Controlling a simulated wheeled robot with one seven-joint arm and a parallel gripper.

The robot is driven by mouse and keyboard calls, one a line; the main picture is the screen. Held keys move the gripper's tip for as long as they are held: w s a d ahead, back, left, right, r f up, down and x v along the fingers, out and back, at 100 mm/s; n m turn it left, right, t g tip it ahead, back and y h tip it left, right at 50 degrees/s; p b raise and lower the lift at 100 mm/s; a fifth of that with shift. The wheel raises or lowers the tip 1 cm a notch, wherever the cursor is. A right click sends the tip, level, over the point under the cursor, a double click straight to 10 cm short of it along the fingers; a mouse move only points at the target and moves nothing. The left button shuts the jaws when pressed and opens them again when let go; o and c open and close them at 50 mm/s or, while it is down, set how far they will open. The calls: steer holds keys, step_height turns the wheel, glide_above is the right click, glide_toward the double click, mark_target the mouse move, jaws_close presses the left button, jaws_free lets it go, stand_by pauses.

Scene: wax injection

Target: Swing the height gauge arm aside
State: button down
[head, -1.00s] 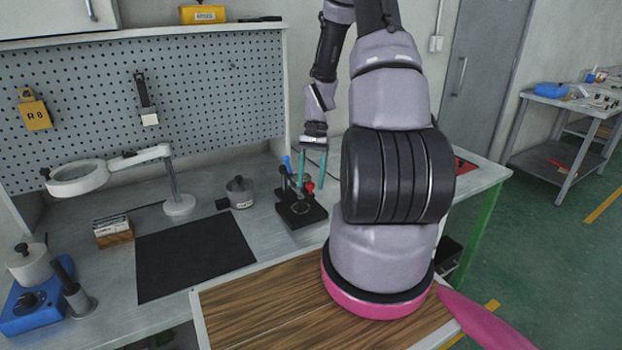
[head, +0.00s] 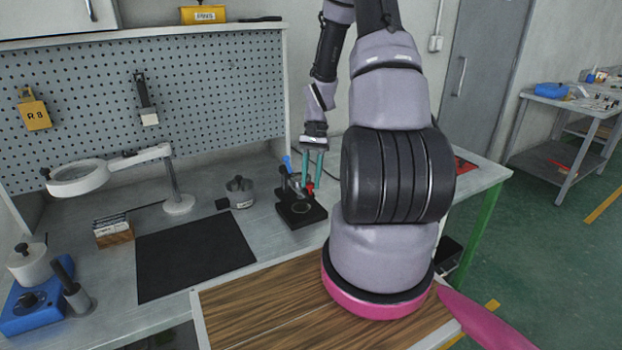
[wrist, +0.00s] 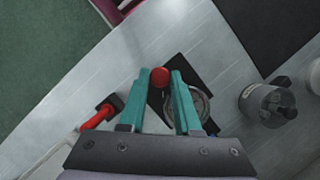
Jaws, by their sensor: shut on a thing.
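The height gauge (head: 299,212) stands on the bench with a black base, a blue-tipped part at its top and a red ball knob. In the wrist view its dark base (wrist: 203,84) and round metal plate (wrist: 201,106) lie partly behind the right finger. My gripper (head: 312,178) points down over the gauge, its teal fingers shut on the red knob (wrist: 159,76). The knob sits between the fingertips in the wrist view. The gauge arm itself is mostly hidden by the fingers, so its exact angle cannot be told.
A grey lidded pot (head: 240,193) stands left of the gauge. A black mat (head: 195,256) lies in front, with a magnifier lamp (head: 80,180) behind. A red-handled item (wrist: 97,117) lies beside the gauge. The pegboard (head: 215,100) closes off the back.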

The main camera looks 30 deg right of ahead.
steer(key=shift+d, duration=0.1)
stand_by(0.8)
steer(key=w+d+n+g+h, duration=0.1)
steer(key=w+d+n+h, duration=0.15)
steer(key=d+n, duration=0.3)
steer(key=w+d+n+h, duration=0.1)
steer(key=w+d+n, duration=0.3)
steer(key=d, duration=0.2)
steer(key=w+d+n+t+h, duration=0.1)
steer(key=w+d+n+h, duration=0.2)
steer(key=w+n, duration=0.6)
steer(key=shift+w+d, duration=0.75)
steer(key=shift+w, duration=1.1)
steer(key=c, duration=0.6)
jaws_free()
steer(key=shift+c, duration=0.2)
